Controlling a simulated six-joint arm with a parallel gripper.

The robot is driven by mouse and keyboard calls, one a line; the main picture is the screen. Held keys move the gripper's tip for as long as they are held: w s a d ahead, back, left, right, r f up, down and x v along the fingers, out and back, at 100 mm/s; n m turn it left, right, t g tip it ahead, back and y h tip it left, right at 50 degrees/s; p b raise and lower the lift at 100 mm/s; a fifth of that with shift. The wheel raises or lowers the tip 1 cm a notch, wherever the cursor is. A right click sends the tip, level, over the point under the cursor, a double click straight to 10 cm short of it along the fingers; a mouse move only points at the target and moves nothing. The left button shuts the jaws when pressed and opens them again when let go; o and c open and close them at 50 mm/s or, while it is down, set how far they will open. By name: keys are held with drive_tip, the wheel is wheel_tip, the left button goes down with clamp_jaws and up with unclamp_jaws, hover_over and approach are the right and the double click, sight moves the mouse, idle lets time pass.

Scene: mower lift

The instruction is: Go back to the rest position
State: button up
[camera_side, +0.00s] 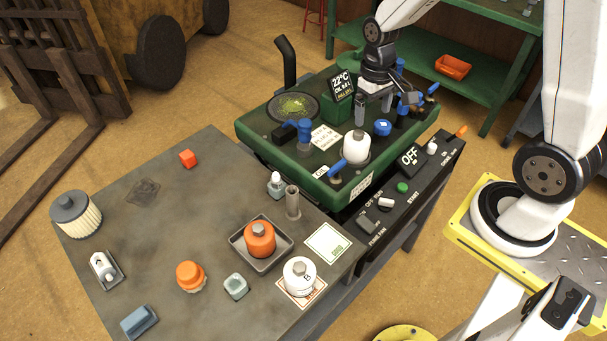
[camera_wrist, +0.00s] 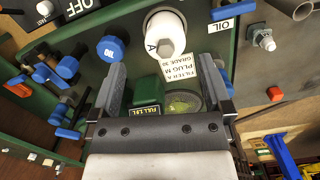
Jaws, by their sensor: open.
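My gripper (camera_side: 375,100) is above the green machine (camera_side: 265,131) in the side view, with its fingers pointing down. In the wrist view my gripper (camera_wrist: 160,95) has its two fingers well apart and nothing between them is held. A white bottle-like part (camera_side: 356,148) stands on the machine's top near the front edge; it also shows in the wrist view (camera_wrist: 165,36), beyond the fingertips. A blue cap (camera_side: 383,127) sits to its right, close below the gripper. The contact between fingers and machine parts cannot be told.
A grey table (camera_side: 200,250) carries an orange canister (camera_side: 260,239) in a tray, a white canister (camera_side: 299,277), an orange cap (camera_side: 190,276) and a filter (camera_side: 76,215). A control panel (camera_side: 410,185) reading OFF fronts the machine. A black exhaust pipe (camera_side: 286,62) rises behind it.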

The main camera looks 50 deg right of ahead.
sight(385, 124)
drive_tip(key=s+a+r+n+t, duration=0.1)
drive_tip(key=s+a+n+t, duration=0.1)
drive_tip(key=s+a, duration=0.3)
drive_tip(key=shift+a+r+t, duration=0.3)
drive_tip(key=shift+a+t, duration=0.4)
drive_tip(key=shift+a, duration=0.4)
drive_tip(key=w+d+m, duration=0.1)
drive_tip(key=d+m, duration=0.1)
drive_tip(key=m, duration=0.2)
drive_tip(key=w+d+f+m+g, duration=0.1)
drive_tip(key=w+d+m, duration=0.1)
drive_tip(key=d+m, duration=0.1)
drive_tip(key=w+d+f+m, duration=0.1)
drive_tip(key=w+d+m, duration=0.1)
drive_tip(key=m, duration=0.3)
drive_tip(key=shift+d+f+m, duration=0.1)
drive_tip(key=shift+d+m, duration=0.2)
drive_tip(key=shift+d, duration=0.4)
drive_tip(key=d+f+m, duration=0.1)
drive_tip(key=d+m, duration=0.1)
drive_tip(key=m, duration=0.1)
drive_tip(key=w+d+f+m+g, duration=0.1)
drive_tip(key=d+m, duration=0.4)
drive_tip(key=m, duration=0.1)
drive_tip(key=shift+w+d+f+m, duration=0.25)
drive_tip(key=shift+d+f+m, duration=0.05)
drive_tip(key=shift+f+m, duration=0.1)
drive_tip(key=shift+d+f+m+g, duration=0.3)
drive_tip(key=shift+d+m, duration=0.45)
drive_tip(key=shift+m, duration=0.15)
